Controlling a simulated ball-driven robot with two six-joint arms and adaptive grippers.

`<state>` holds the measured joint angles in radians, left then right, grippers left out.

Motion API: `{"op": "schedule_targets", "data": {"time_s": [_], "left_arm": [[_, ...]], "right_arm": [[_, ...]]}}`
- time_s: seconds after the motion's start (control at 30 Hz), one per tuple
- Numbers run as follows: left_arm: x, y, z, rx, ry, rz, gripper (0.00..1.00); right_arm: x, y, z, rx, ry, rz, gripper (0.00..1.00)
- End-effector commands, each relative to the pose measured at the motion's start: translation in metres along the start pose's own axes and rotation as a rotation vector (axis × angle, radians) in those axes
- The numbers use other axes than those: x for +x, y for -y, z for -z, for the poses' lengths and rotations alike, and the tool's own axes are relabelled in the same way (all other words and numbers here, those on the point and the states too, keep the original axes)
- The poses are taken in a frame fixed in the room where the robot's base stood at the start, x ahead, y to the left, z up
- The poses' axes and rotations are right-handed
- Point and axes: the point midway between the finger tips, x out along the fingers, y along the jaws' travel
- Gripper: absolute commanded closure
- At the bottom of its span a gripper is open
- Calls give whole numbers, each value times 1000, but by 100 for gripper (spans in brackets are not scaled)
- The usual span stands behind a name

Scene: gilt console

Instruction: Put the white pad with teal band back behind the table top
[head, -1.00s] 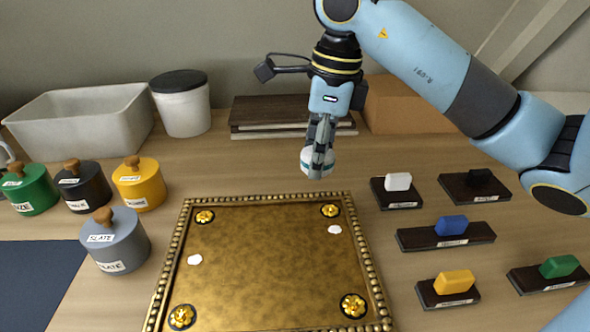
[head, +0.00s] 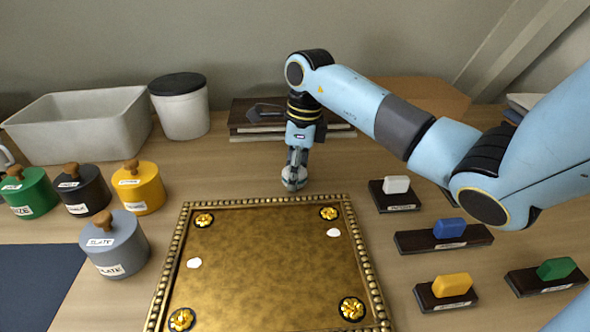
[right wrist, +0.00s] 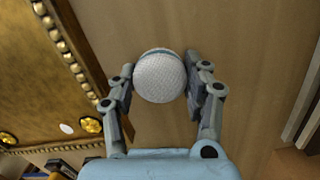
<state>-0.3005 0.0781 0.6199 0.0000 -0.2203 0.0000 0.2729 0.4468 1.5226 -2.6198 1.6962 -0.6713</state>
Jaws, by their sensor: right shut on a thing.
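My right gripper (head: 296,172) is shut on the white pad with teal band (right wrist: 159,77), just behind the back edge of the gilt table top (head: 262,270). In the right wrist view, the pad is a round, textured white disc between the two fingertips of the gripper (right wrist: 162,80), with a thin darker edge along its top. In the head view the fingers hide most of the pad (head: 290,184), and I cannot tell whether it touches the wood. The table top has a beaded rim, gold rosettes at its corners and two white patches. My left gripper is not in view.
Colored blocks on dark stands, such as the blue block (head: 449,228), stand at the right. Labelled pots, such as the yellow pot (head: 140,187), stand at the left. Dark boards (head: 250,133) lie behind the gripper. Wood around the pad is clear.

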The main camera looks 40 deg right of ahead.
Motion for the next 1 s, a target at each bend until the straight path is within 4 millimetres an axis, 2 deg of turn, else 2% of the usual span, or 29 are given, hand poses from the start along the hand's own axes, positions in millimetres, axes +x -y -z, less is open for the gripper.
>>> {"op": "schedule_targets", "data": {"time_s": [0.3, 0.33, 0.5, 0.8, 0.87, 1.0], "left_arm": [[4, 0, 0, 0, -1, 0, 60], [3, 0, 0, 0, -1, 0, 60], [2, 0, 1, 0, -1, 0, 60], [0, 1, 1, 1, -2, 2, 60], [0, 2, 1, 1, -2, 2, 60], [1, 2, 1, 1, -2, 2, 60]], "right_arm": [[4, 0, 0, 0, 0, 1, 82], [3, 0, 0, 0, 0, 0, 49], [2, 0, 0, 1, 0, 1, 28], [-1, 0, 0, 1, 0, 1, 28], [-5, 1, 0, 0, 1, 3, 28], [-29, 2, 0, -1, 1, 6, 28]]}}
